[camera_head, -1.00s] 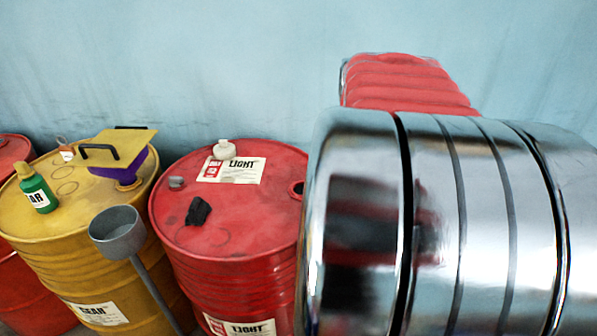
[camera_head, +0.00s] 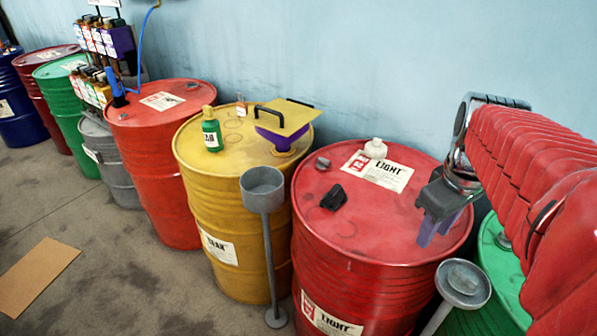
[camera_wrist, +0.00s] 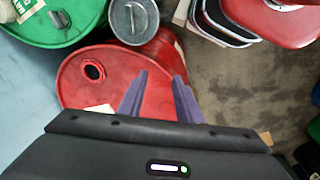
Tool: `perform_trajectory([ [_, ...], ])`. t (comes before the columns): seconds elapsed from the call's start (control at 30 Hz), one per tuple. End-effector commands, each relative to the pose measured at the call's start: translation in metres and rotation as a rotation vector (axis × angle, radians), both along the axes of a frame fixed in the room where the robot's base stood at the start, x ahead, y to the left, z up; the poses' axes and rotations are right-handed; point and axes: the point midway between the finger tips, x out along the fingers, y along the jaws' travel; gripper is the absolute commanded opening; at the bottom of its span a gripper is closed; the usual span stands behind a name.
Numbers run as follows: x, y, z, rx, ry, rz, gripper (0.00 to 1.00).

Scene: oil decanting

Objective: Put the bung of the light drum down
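The light drum (camera_head: 330,238) is red with a white LIGHT label on its lid. In the wrist view its lid (camera_wrist: 80,89) shows an uncovered dark round hole (camera_wrist: 93,71). A small grey plug-like piece (camera_head: 322,163) and a black angular piece (camera_head: 334,198) rest on the lid in the head view. I cannot tell which of them, if either, is the bung. My gripper (camera_head: 433,232), with purple fingers, hangs over the right part of this lid. In the wrist view its fingers (camera_wrist: 160,76) are apart, and I see only red drum between them.
A white bottle (camera_head: 375,149) stands at the lid's back. The yellow drum (camera_head: 225,255), with a green bottle (camera_head: 211,130) and purple funnel (camera_head: 284,137), is to the left. Grey cups on stands (camera_head: 263,190) (camera_head: 462,284) flank the front. A green drum (camera_head: 497,252) is at right.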

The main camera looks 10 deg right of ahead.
Motion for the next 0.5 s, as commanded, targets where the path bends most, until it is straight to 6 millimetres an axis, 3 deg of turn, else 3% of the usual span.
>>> perform_trajectory([
  [0.1, 0.007, 0.037, 0.001, -0.005, -0.058, -0.023, 0.32],
  [0.5, 0.004, 0.142, -0.004, 0.065, -0.254, -0.132, 0.32],
])
